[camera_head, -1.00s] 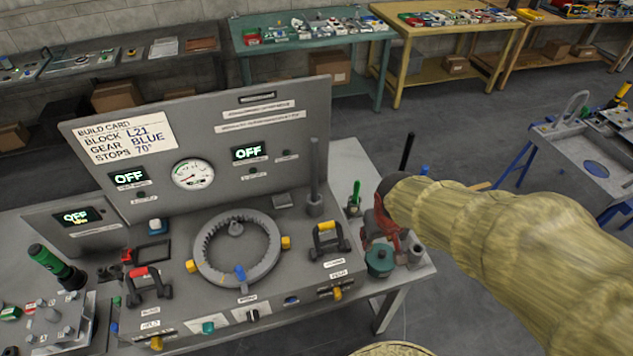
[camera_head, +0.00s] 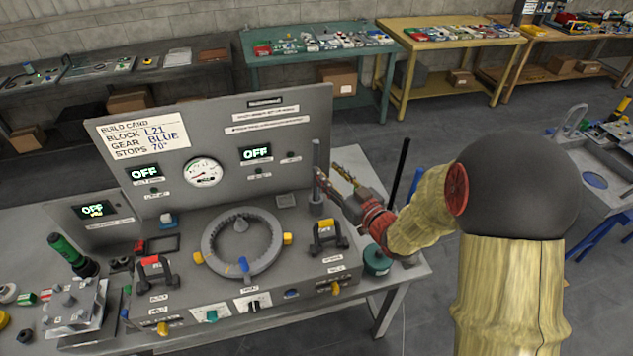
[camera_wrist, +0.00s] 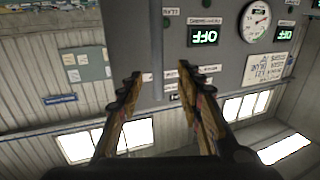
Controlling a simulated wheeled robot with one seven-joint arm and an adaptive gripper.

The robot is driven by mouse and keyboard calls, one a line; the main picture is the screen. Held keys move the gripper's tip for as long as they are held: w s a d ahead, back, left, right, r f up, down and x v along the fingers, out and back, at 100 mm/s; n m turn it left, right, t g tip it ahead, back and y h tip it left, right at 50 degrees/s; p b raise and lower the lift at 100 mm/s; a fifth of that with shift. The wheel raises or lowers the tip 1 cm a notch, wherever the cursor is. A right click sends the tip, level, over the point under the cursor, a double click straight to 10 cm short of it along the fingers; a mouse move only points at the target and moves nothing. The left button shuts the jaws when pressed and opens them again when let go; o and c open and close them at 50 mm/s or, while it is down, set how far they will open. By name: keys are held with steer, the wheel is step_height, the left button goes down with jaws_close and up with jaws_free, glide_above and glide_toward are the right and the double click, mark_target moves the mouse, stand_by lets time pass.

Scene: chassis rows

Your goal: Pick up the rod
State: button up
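A grey upright rod (camera_head: 316,160) stands in a round grey base at the right end of the panel in the head view. A second, black upright rod (camera_head: 399,168) stands further right, its lower part hidden behind my arm. My gripper (camera_head: 328,177) reaches left from the red wrist, with its fingertips beside the grey rod. In the wrist view my gripper (camera_wrist: 160,74) has its two fingers spread with a clear gap.
The grey console (camera_head: 220,300) holds a ring gear (camera_head: 211,262), black handles and knobs. Its upright panel (camera_head: 110,178) stands close by the grey rod. A green pot (camera_head: 377,261) sits below my gripper. Benches line the back wall.

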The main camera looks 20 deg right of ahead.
mark_target(318, 157)
steer(key=x, duration=0.5)
steer(key=r+x, duration=0.1)
steer(key=x, duration=0.1)
steer(key=shift+w, duration=0.45)
steer(key=shift+c, duration=1.1)
jaws_close()
steer(key=shift+r, duration=0.1)
